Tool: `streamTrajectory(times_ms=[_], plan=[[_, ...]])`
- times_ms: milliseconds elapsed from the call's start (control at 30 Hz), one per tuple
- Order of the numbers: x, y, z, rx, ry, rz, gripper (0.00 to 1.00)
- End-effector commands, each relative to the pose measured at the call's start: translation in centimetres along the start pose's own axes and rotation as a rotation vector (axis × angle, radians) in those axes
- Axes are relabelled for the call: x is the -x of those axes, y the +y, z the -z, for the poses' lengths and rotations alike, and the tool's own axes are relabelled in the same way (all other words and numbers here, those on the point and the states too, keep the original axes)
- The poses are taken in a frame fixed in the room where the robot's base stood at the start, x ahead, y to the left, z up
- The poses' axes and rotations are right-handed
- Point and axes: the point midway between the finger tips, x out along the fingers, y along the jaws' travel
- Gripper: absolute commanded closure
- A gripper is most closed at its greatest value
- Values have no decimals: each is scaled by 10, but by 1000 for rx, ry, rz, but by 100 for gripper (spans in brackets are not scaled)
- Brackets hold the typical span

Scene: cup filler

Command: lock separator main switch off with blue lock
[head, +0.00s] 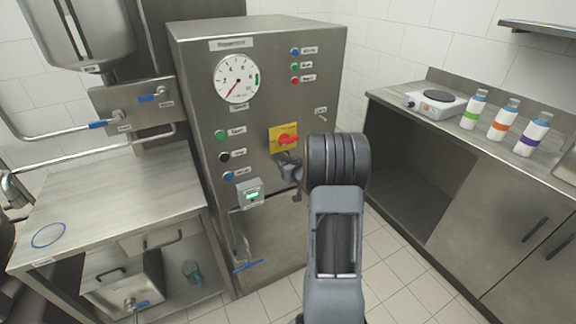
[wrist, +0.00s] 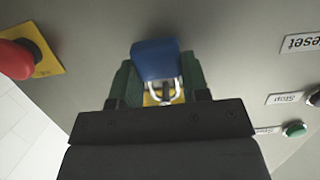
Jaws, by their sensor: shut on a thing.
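The main switch is a red knob (head: 287,140) on a yellow plate (head: 276,131) on the front of the steel separator cabinet. In the wrist view the red knob (wrist: 15,60) shows at the upper left, apart from my gripper. My gripper (wrist: 159,82) is shut on the blue lock (wrist: 155,60), with a green finger pad on each side of it. The lock's metal shackle is partly visible, with something yellow behind it. In the head view my gripper (head: 289,167) is just below the switch, and my arm hides part of it and the lock.
The cabinet front also carries a round gauge (head: 237,78), several buttons and a small box with a green display (head: 250,193). A steel worktable (head: 110,200) stands at left. A counter at right holds a hot plate (head: 436,102) and bottles.

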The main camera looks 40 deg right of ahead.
Motion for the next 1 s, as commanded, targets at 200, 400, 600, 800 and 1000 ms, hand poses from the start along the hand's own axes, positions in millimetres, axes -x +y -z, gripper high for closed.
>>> streamTrajectory(times_ms=[200,400,600,800,1000], plan=[[0,0,0,0,1,0,88],[0,0,0,0,1,0,88],[0,0,0,0,1,0,44],[0,0,0,0,0,0,28],[1,0,0,0,-1,0,28]])
